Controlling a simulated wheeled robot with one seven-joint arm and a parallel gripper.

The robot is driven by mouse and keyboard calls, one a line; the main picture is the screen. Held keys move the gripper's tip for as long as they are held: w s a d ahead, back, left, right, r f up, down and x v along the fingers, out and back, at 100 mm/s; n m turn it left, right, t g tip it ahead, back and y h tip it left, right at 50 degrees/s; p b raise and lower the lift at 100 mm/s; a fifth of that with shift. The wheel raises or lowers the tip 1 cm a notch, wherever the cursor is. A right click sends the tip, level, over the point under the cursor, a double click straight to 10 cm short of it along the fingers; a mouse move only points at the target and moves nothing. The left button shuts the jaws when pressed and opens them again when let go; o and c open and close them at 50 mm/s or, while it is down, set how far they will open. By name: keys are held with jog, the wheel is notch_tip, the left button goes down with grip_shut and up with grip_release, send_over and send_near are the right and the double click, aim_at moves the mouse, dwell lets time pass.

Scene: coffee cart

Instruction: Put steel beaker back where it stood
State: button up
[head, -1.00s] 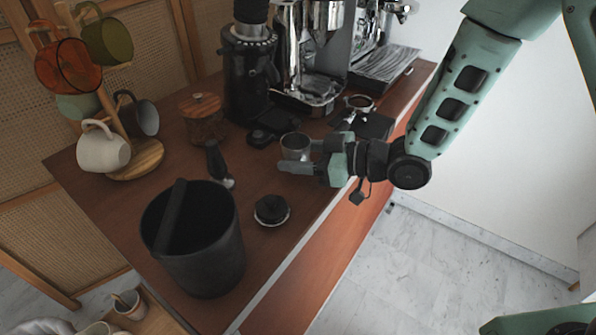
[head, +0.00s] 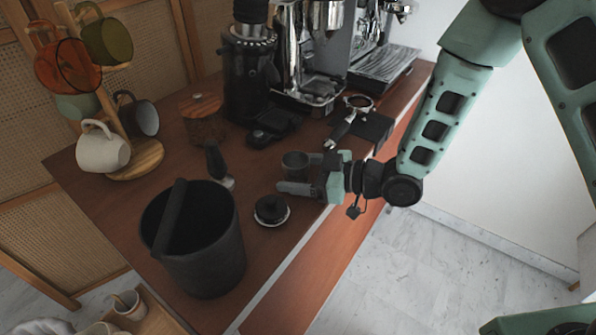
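A black tamper (head: 271,210) and a large black knock bin (head: 195,240) stand nearby on the left. A portafilter (head: 350,117) rests on a black stand (head: 374,127) behind. The grinder (head: 250,75), wooden canister (head: 203,118) and mug tree (head: 137,160) stand farther back.

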jog(key=shift+r, duration=0.1)
jog(key=shift+d+r, duration=0.1)
jog(key=shift+r, duration=0.05)
jog(key=b+v, duration=0.1)
jog(key=v, duration=1.1)
jog(key=s+r+m+g+h, duration=0.2)
jog(key=s+r+m+h, duration=0.1)
jog(key=s+h, duration=0.4)
jog(key=s+r+m+g+h, duration=0.3)
jog(key=s+h, duration=0.4)
jog(key=s, duration=0.6)
jog(key=shift+d+r+g, duration=0.3)
jog(key=shift+d, duration=0.05)
jog(key=shift+r, duration=0.1)
